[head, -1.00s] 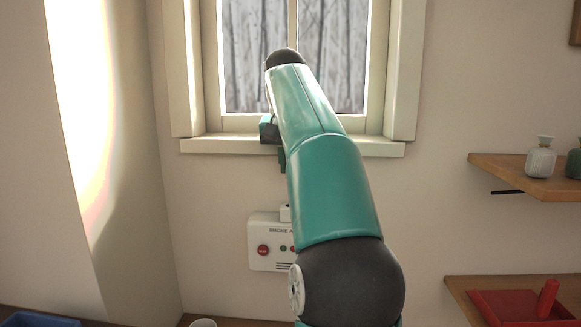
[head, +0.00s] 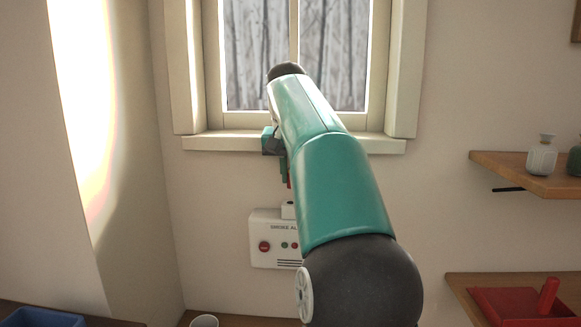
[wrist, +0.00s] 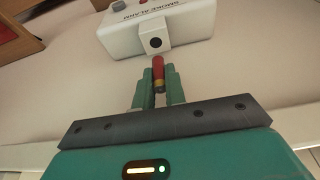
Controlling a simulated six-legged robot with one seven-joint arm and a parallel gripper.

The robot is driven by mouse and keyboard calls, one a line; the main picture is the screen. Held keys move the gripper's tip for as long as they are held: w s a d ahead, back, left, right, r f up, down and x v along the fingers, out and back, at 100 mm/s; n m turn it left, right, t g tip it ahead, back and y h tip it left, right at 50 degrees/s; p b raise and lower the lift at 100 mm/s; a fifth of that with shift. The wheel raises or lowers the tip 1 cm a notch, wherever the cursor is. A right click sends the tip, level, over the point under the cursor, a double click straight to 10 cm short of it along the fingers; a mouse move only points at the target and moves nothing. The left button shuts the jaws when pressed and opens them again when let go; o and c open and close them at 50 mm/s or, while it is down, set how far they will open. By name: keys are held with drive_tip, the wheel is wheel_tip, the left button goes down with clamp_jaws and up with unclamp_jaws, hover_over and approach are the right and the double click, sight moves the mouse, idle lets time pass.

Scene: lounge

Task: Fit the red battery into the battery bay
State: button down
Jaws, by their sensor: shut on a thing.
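The red battery (wrist: 158,66) is a small red cylinder with a gold-coloured band near the fingers, seen in the wrist view. My gripper (wrist: 157,84) is shut on it, and its free end points at the alarm. The battery bay (wrist: 155,42) is a white block with a dark round opening on the edge of the white smoke alarm (wrist: 180,22). The battery's tip appears just short of the opening; the exact gap is hard to tell. In the head view the bay (head: 288,211) tops the wall-mounted alarm (head: 270,247), partly hidden by my arm. A red sliver of battery shows above it.
A window with a protruding sill (head: 230,143) is above the alarm. At right are a shelf (head: 525,177) with bottles and a lower shelf with a red tray (head: 500,305). A blue bin (head: 45,319) and a white cup (head: 204,322) stand below left.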

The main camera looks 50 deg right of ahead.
sight(290, 188)
drive_tip(key=shift+s+f, duration=0.1)
drive_tip(key=shift+f, duration=1.2)
drive_tip(key=shift+f, duration=0.25)
drive_tip(key=shift+a+f, duration=0.15)
drive_tip(key=shift+f, duration=2.05)
idle(1.1)
drive_tip(key=shift+r, duration=0.1)
drive_tip(key=shift+w+r, duration=0.2)
drive_tip(key=shift+r, duration=1)
